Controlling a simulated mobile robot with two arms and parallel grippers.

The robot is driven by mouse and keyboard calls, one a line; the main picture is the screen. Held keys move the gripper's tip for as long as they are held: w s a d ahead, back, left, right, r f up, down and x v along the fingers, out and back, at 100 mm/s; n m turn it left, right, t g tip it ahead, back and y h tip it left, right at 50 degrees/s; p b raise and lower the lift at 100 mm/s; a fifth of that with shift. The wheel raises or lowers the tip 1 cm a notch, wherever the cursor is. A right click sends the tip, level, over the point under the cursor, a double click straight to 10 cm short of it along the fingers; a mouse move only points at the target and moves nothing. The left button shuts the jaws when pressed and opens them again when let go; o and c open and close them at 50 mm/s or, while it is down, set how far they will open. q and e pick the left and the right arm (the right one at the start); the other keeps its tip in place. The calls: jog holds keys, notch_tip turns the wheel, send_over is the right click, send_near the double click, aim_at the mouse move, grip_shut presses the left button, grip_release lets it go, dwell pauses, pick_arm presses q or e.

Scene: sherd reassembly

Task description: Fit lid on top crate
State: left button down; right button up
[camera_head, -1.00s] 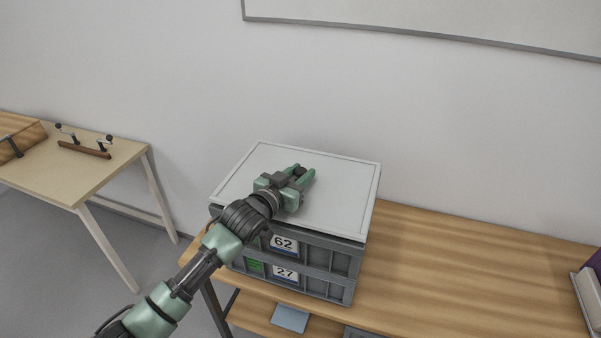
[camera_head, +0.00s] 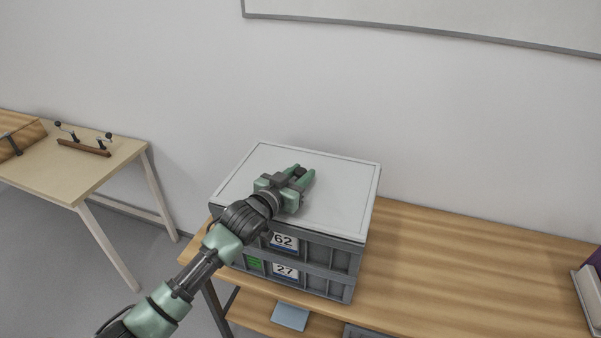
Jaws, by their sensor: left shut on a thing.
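The light grey lid (camera_head: 335,190) lies over the top crate, marked 62 (camera_head: 340,259). It covers the crate's opening, and its front edge lies close along the crate's rim; I cannot tell whether it is fully seated. The crate marked 27 (camera_head: 340,289) is stacked underneath. My left gripper (camera_head: 304,174) is over the middle of the lid, shut on a small dark knob (camera_head: 299,170) of the lid, mostly hidden between the fingers. My right gripper is not in view.
The crates stand at the left end of a wooden table (camera_head: 450,265), with free room to their right. A grey-white box (camera_head: 588,296) is at the far right. Another table (camera_head: 70,178) with a clamp-like tool (camera_head: 84,148) stands at the left. A wall rises behind.

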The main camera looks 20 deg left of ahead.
aim_at(297, 178)
pick_arm(q)
jog(key=shift+f, duration=0.1)
jog(key=c, duration=1)
grip_release()
jog(key=shift+f, duration=0.15)
jog(key=shift+s+a, duration=0.1)
jog(key=shift+s, duration=0.45)
jog(key=b+v, duration=0.1)
jog(key=v, duration=0.4)
jog(key=shift+s+a+b, duration=0.15)
jog(key=shift+s+b, duration=0.15)
jog(key=shift+s+a+r, duration=0.1)
jog(key=shift+s+r, duration=0.2)
jog(key=shift+s, duration=0.25)
